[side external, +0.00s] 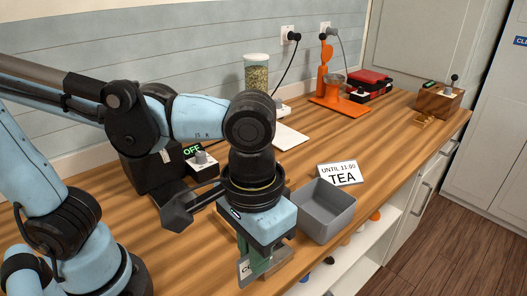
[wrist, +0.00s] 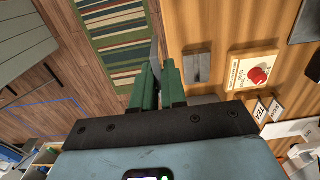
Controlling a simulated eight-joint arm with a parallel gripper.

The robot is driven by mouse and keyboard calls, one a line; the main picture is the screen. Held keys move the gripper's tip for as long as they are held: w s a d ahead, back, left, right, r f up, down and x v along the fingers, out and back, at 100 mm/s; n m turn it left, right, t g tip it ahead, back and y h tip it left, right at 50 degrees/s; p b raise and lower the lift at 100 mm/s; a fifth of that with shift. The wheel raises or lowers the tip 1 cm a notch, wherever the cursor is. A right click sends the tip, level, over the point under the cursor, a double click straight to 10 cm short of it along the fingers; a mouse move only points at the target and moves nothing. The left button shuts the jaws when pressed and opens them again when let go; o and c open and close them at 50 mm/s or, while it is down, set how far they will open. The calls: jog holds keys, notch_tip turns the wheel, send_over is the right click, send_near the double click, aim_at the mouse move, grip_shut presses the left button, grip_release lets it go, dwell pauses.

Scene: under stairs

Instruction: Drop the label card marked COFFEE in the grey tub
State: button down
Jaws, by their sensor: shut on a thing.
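My gripper (side external: 257,262) is at the counter's front edge, left of the grey tub. Its green fingers are shut on a pale label card (side external: 244,269). Only the letters "CO" show beside the fingers; the rest is hidden. In the wrist view the card (wrist: 154,50) is nearly edge-on between the fingertips (wrist: 157,75). The grey tub (side external: 336,218) stands open on the counter, to the right of my gripper and apart from it. I see nothing inside the part of it that shows.
A white TEA card (side external: 341,174) lies just behind the tub. A black box with an OFF display (side external: 150,172) stands behind my wrist. A jar (side external: 256,74), an orange stand (side external: 341,105) and a wooden box (side external: 437,102) are farther back. Open shelves lie below the counter's front.

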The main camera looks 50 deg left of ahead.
jog(key=w+r, duration=0.1)
jog(key=w, duration=1.2)
jog(key=w+a+f, duration=0.1)
jog(key=w+a, duration=0.2)
jog(key=w, duration=0.3)
jog(key=w+a+f, duration=0.2)
jog(key=w+a, duration=0.1)
jog(key=w, duration=0.4)
jog(key=shift+s+f, duration=0.15)
jog(key=shift+f, duration=2.45)
jog(key=c, duration=1.1)
grip_release()
jog(key=shift+r, duration=0.1)
notch_tip(320, 180, up, 12)
jog(key=shift+s+a, duration=0.1)
